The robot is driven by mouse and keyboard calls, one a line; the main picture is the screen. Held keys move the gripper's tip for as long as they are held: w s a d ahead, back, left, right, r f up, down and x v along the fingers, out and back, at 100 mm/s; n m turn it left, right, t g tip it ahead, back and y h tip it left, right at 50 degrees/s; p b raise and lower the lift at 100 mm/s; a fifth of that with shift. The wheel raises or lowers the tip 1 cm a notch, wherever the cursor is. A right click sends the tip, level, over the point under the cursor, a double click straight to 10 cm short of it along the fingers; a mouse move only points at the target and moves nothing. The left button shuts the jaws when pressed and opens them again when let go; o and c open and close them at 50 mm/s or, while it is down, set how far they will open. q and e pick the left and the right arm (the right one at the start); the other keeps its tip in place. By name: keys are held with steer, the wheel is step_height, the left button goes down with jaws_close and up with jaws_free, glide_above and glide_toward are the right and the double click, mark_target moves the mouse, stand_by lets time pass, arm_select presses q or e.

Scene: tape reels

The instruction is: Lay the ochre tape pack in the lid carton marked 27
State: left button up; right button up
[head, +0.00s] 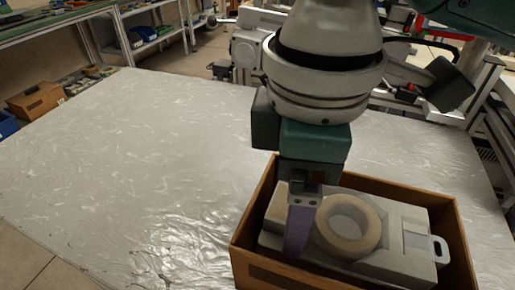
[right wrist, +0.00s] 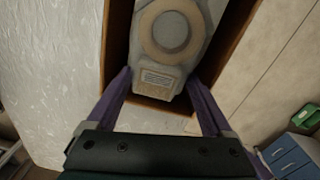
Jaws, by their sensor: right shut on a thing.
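The tape pack is a long pale-grey pack (head: 397,228) with an ochre-beige tape ring (head: 322,234) on its upper face and a white hook tab at its right end. It lies lengthwise within the walls of an open brown carton (head: 448,211). I cannot tell whether it rests on the carton's floor. My right gripper (head: 303,238) comes from above with purple fingers. In the right wrist view the fingers (right wrist: 159,80) are on both sides of the pack's labelled end (right wrist: 158,79), shut on it. No number is readable on the carton. My left gripper is not in view.
The carton stands at the near right of a table with a shiny grey crinkled cover (head: 130,160). The table left of it is clear. A small brown box (head: 37,101) and a blue bin (head: 7,124) stand beyond the table's left edge. Shelves are behind.

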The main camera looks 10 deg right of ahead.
step_height(320, 180, down, 7)
steer(key=shift+f+b, duration=0.1)
steer(key=shift+b, duration=0.65)
steer(key=shift+f, duration=0.2)
steer(key=o, duration=1.3)
step_height(320, 180, up, 11)
steer(key=p, duration=0.3)
steer(key=shift+s+a+r, duration=0.1)
steer(key=shift+a+r, duration=0.05)
steer(key=shift+r, duration=0.55)
